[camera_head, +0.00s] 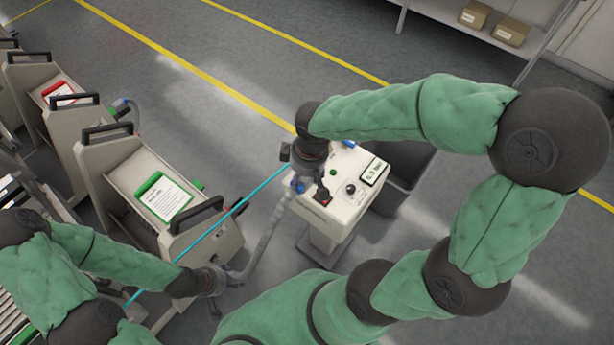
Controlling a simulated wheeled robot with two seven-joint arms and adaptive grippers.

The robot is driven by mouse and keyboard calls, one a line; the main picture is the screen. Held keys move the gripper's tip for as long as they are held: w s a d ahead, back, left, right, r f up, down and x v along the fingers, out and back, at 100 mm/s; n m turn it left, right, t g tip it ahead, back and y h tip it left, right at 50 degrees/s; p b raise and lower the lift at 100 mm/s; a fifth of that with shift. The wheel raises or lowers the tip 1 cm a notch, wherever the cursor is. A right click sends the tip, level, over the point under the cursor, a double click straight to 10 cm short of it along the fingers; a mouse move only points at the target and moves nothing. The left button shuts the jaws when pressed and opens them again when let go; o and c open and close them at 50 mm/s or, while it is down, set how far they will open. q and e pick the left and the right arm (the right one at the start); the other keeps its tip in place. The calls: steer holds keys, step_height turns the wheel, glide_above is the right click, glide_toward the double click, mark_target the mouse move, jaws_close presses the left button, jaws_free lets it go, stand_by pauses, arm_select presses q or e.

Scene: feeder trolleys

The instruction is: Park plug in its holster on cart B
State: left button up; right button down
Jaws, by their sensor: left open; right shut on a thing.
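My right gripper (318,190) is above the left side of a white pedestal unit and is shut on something. The plug is probably what it holds, but the wrist and fingers hide most of it. A grey ribbed hose (266,238) runs from near this gripper down towards my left gripper (232,279). The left gripper is open, low and right of the nearest cart. A cart with a green-framed sheet (165,198) stands at left, with a small green part (197,184) at its far edge. I cannot read which cart is B, nor make out a holster clearly.
The white pedestal unit (348,205) has a display, a knob and buttons. A dark bin (405,175) stands behind it. Another cart has a red-framed sheet (60,93). Floor beyond the carts is clear.

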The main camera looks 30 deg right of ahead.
steer(key=w+a+f+b, duration=0.4)
steer(key=w+f+b, duration=0.1)
steer(key=w+f, duration=0.5)
steer(key=w+a+f+b, duration=0.3)
steer(key=w+f+b, duration=0.2)
steer(key=w+f, duration=0.5)
steer(key=w+a+f+b, duration=0.3)
steer(key=f, duration=0.5)
steer(key=w+a+f+b, duration=0.3)
steer(key=a+f, duration=0.1)
steer(key=f, duration=0.5)
steer(key=w+a+f+g+b, duration=0.1)
steer(key=w+a+f+b, duration=0.2)
steer(key=f, duration=0.5)
steer(key=shift+w+a+f+h, duration=0.2)
steer(key=shift+w+a+h, duration=0.15)
steer(key=shift+a, duration=0.1)
steer(key=shift+f, duration=0.1)
steer(key=shift+f+b, duration=0.4)
steer(key=shift+f, duration=1.05)
steer(key=shift+f, duration=1.15)
